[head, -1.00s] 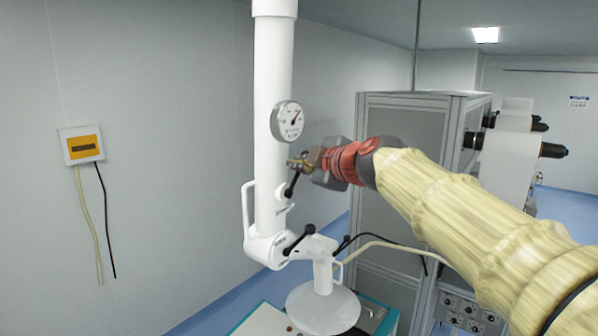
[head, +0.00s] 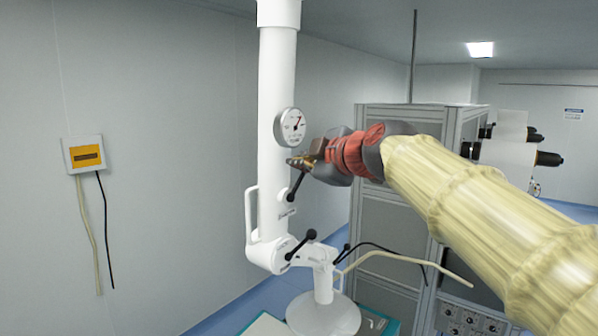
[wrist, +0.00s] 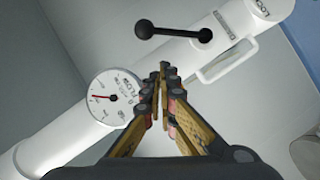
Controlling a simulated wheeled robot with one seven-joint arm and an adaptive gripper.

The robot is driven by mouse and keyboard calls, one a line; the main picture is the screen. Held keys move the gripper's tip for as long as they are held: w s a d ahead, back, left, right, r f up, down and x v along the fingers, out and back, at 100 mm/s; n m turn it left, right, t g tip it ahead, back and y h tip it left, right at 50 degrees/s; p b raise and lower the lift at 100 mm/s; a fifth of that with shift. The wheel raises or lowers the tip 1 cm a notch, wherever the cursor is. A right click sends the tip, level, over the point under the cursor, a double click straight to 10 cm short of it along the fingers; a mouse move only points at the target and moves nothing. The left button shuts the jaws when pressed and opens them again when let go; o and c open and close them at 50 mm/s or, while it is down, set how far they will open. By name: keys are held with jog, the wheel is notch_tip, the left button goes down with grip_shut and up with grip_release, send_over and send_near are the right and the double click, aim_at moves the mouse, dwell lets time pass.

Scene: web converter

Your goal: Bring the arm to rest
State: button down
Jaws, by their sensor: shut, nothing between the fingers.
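My gripper (head: 296,162) is at the end of my arm, beside the white vertical column (head: 276,90). It is just below the round dial gauge (head: 291,127) and near the top of a black lever (head: 297,187). In the wrist view my gripper (wrist: 160,75) has its fingertips together with nothing between them. The gauge (wrist: 113,97) lies left of the fingers there, and a black ball-ended lever (wrist: 174,32) lies beyond the tips. I cannot tell whether the fingers touch the column or lever. My arm wears a pale yellow sleeve.
A second black lever (head: 301,244) and a white handle (head: 251,214) are low on the column, above a round white base (head: 323,316). A grey framed cabinet (head: 385,135) stands behind my arm. A yellow-fronted box (head: 86,155) hangs on the left wall. Space left of the column is clear.

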jog(key=d+b+v, duration=0.1)
jog(key=b+v, duration=0.1)
jog(key=v, duration=0.6)
jog(key=s+d+f+m+g+h+b, duration=0.1)
jog(key=s+d+f+m+g+h, duration=0.15)
jog(key=f+m, duration=0.65)
jog(key=s+d+f+m+g+h+b, duration=0.1)
jog(key=s+f+m+g+b, duration=0.15)
jog(key=f, duration=1.25)
jog(key=s+d+f+m+g+h+b, duration=0.1)
jog(key=s+f+b, duration=0.4)
jog(key=f, duration=0.8)
jog(key=s+d+f+m+g+h+b, duration=0.1)
jog(key=s+d+f+m+b, duration=0.2)
jog(key=s+d+f+b, duration=0.3)
jog(key=s+d+f+m+g+h+b, duration=0.1)
jog(key=s+f+b, duration=0.5)
jog(key=s+f, duration=0.6)
notch_tip(320, 180, down, 10)
jog(key=d+m, duration=0.1)
jog(key=d, duration=0.1)
jog(key=shift+s+d, duration=0.25)
jog(key=shift+d, duration=0.1)
jog(key=shift+r+h, duration=0.15)
jog(key=shift+h, duration=0.1)
dwell(0.5)
